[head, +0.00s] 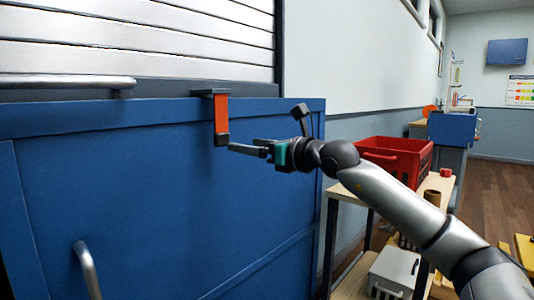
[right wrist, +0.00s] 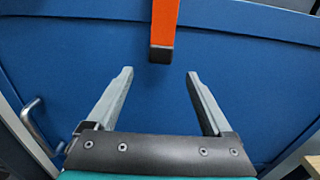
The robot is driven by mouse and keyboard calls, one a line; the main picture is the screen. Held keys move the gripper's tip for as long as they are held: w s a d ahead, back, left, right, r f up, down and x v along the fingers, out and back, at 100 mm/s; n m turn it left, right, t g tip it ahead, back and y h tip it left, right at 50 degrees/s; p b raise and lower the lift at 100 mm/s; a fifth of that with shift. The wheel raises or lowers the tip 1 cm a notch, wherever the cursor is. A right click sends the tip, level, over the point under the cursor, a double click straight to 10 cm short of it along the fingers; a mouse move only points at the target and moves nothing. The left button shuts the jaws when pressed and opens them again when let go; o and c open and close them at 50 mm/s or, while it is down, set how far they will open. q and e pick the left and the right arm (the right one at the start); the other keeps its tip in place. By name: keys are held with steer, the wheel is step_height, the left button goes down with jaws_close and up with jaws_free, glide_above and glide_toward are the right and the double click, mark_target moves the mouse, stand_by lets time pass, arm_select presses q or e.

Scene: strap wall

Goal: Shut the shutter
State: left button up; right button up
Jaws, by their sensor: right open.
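The shutter (head: 150,38), with pale horizontal slats, fills the upper left of the head view above a blue front. A dark rail (head: 165,88) runs along its bottom. An orange strap (head: 221,113) hangs from a dark bracket there and ends in a black tip (head: 221,139). My right gripper (head: 240,149) is beside and slightly below this tip. In the right wrist view, its two fingers stand apart and empty, and the strap (right wrist: 164,20) with its black end (right wrist: 161,54) lies just beyond the gap between the fingertips (right wrist: 160,74). My left gripper is not in view.
A metal bar (head: 65,82) crosses in front of the rail at left. A curved metal handle (head: 88,272) stands out from the blue front (head: 150,190). A red crate (head: 400,153) sits on a wooden-topped shelf at right, behind my right arm. Open floor lies far right.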

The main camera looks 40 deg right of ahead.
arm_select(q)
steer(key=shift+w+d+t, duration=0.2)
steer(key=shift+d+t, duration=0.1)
arm_select(e)
steer(key=shift+s+d, duration=0.2)
steer(key=shift+s, duration=2.1)
